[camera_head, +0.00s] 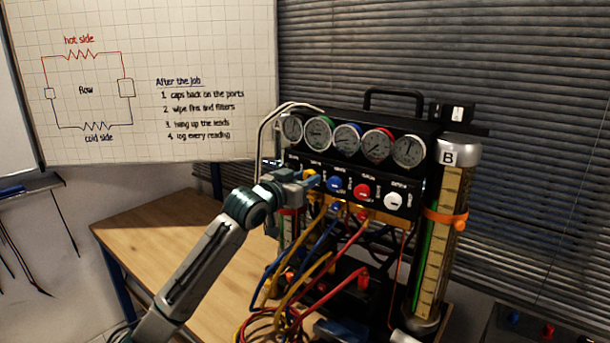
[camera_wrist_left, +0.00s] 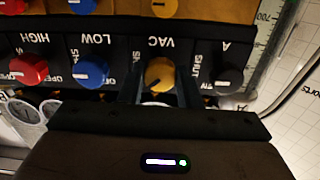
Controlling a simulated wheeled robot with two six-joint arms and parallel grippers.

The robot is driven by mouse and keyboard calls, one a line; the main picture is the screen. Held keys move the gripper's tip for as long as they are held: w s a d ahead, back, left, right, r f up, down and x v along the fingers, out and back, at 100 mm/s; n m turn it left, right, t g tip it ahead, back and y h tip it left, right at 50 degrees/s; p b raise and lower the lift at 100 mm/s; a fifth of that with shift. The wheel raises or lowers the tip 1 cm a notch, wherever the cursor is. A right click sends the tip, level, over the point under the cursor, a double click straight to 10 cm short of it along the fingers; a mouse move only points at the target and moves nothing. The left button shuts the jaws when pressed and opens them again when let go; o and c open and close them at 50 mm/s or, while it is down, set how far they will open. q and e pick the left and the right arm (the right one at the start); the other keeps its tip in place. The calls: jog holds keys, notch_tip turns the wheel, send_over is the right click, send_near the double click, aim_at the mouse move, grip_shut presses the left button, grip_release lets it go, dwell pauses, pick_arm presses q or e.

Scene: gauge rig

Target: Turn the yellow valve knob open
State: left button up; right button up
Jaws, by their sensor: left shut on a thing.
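The yellow valve knob (camera_wrist_left: 160,72) sits on the black front panel under the label VAC, which appears upside down in the left wrist view. My left gripper (camera_wrist_left: 160,88) is shut on the knob, one finger on each side of it. A dark mark shows on the knob's face; how far it is turned I cannot tell. In the head view my left gripper (camera_head: 312,181) reaches the panel from the left and hides most of the knob. My right gripper is not in view.
A blue knob (camera_head: 334,183), a red knob (camera_head: 361,191) and a white knob (camera_head: 395,201) line the panel, with a black knob (camera_wrist_left: 226,75) beside the yellow one. Several gauges sit above. Coloured hoses (camera_head: 300,285) hang below. A tall cylinder (camera_head: 440,240) stands right. The wooden table (camera_head: 150,235) is clear at left.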

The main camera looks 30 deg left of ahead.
pick_arm(q)
jog(key=n+p, duration=0.1)
jog(key=n, duration=0.3)
jog(key=shift+r+n+p, duration=0.1)
jog(key=shift+n+p, duration=0.2)
jog(key=shift+p, duration=0.05)
jog(key=n+p, duration=0.1)
jog(key=n, duration=0.2)
jog(key=shift+n+p, duration=0.45)
jog(key=shift+n, duration=0.35)
jog(key=o, duration=1)
jog(key=shift+c, duration=0.2)
jog(key=s+b, duration=0.7)
jog(key=s, duration=0.3)
jog(key=shift+s+a+f+b, duration=0.2)
jog(key=shift+s+a+b, duration=0.1)
jog(key=shift+a+b, duration=0.1)
